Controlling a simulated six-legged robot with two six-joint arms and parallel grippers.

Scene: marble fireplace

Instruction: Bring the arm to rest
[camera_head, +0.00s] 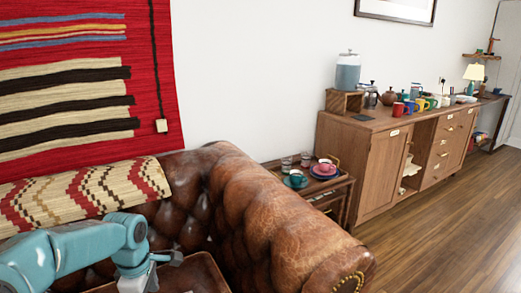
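My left arm (75,246), teal with grey parts, comes in from the left at the bottom of the head view. It bends downward at its wrist. My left gripper (164,264) is at the lower edge, in front of the brown leather sofa (262,212) and above a brown surface (205,272). Its fingers are small and partly cut off, so I cannot tell whether it is open or shut. I see nothing clearly held in it. My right arm and gripper are not in view.
A patterned blanket (85,194) lies over the sofa back. A small side table (339,188) with cups and saucers stands beyond the sofa arm. A wooden sideboard (382,172) holds a dispenser (347,74) and several mugs. Wooden floor (450,235) is clear at right.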

